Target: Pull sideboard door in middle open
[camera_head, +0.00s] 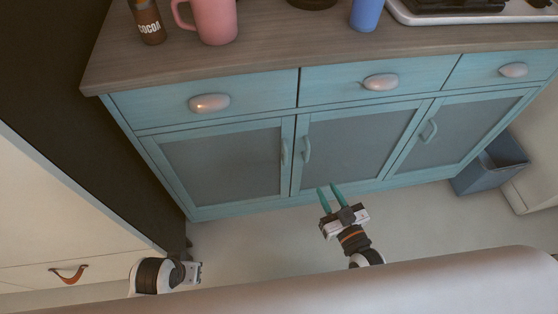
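The teal sideboard (390,96) stands ahead with three drawers above three glass-panelled doors. Its middle door (360,145) looks closed, with a vertical teal handle (307,150) near its left edge. My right gripper (328,187) is in front of the lower part of the middle door, below the handle in the picture. Its two teal fingers are apart with nothing between them, and it appears clear of the handle. My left gripper (196,272) is at the lower left, away from the sideboard doors. Its fingers are not clearly visible.
The wooden top (270,50) holds a pink mug (213,22), a cocoa bottle (148,22) and a blue cup (366,14). A grey bin (490,168) stands at the right. A white cabinet (60,215) is at the left. Floor before the doors is clear.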

